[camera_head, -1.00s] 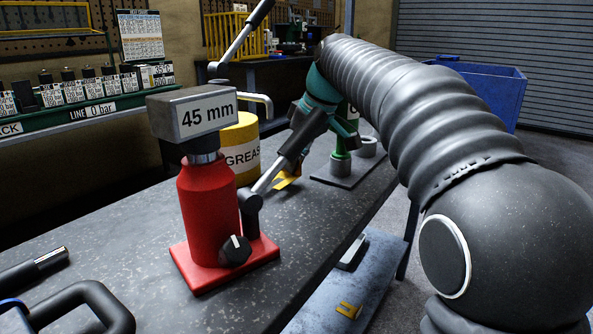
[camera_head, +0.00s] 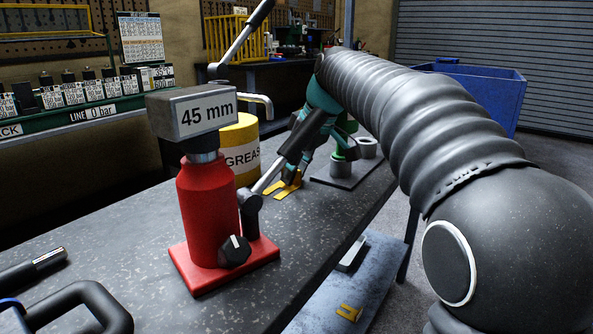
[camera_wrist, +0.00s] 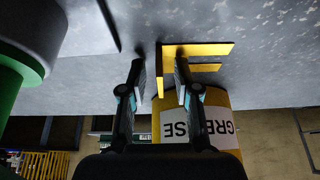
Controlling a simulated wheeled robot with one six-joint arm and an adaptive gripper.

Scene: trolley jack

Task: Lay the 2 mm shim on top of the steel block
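The steel block (camera_head: 193,115), labelled 45 mm, sits on top of the red bottle jack (camera_head: 208,210). A yellow forked shim (camera_head: 285,190) lies on the bench behind the jack handle, near the grease tin; no thickness mark is readable on it. The wrist view shows its prongs and an edge or tab (camera_wrist: 202,49) close up.
The yellow grease tin (camera_head: 240,148) stands close to the shim. A dark plate with a green stand (camera_head: 340,168) is to the right. Another yellow piece (camera_head: 349,312) lies on the lower shelf.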

